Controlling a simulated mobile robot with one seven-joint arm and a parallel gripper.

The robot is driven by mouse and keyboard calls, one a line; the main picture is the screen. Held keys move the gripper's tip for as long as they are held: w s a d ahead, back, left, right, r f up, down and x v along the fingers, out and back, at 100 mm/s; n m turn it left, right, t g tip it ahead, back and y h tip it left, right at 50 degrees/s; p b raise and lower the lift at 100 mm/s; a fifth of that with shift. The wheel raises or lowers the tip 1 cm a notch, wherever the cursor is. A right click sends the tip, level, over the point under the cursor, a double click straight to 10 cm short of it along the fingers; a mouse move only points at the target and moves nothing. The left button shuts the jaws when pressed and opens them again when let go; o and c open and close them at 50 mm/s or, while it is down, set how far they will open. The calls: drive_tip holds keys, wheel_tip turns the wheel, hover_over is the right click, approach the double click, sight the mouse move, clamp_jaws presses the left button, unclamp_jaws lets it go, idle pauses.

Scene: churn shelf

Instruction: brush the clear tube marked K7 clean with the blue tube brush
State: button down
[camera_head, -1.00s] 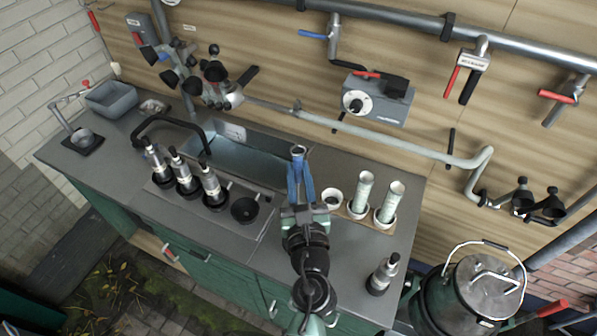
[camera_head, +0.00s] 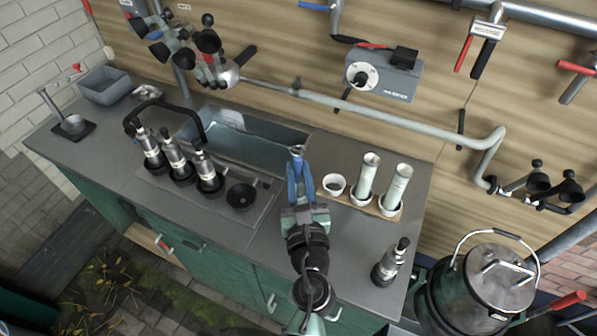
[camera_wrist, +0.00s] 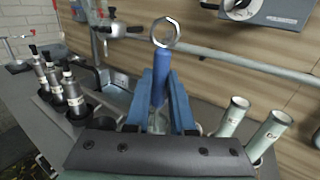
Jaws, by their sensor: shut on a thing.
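My gripper (camera_head: 300,185) is shut on the blue tube brush (camera_wrist: 159,82). The brush stands about upright, with a metal ring on top of its blue handle. A pale, see-through shape (camera_wrist: 158,121) shows low between the fingers; I cannot tell whether it is bristles or a tube. Two pale green, see-through tubes stand upright in white cups to the right of my gripper: a left tube (camera_head: 367,174) and a right tube (camera_head: 397,187). They also show in the wrist view, left (camera_wrist: 233,118) and right (camera_wrist: 268,134). Their labels are too small to read, so I cannot tell which is K7.
A white cup (camera_head: 333,185) without a tall tube stands beside my gripper. The sink (camera_head: 250,145) lies behind and to the left. Several silver-and-black bottles (camera_head: 178,160) stand left, and one bottle (camera_head: 390,262) stands front right. A grey box (camera_head: 383,74) hangs on the wall.

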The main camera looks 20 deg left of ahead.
drive_tip(key=shift+r, duration=0.1)
wheel_tip(320, 180, up, 8)
drive_tip(key=p, duration=0.8)
drive_tip(key=shift+r+p, duration=0.15)
drive_tip(key=shift+p, duration=0.2)
drive_tip(key=shift+r, duration=0.15)
wheel_tip(320, 180, up, 7)
drive_tip(key=p, duration=0.7)
drive_tip(key=shift+p, duration=0.3)
drive_tip(key=shift+r, duration=0.1)
drive_tip(key=shift+r+p, duration=1.6)
drive_tip(key=shift+r, duration=0.9)
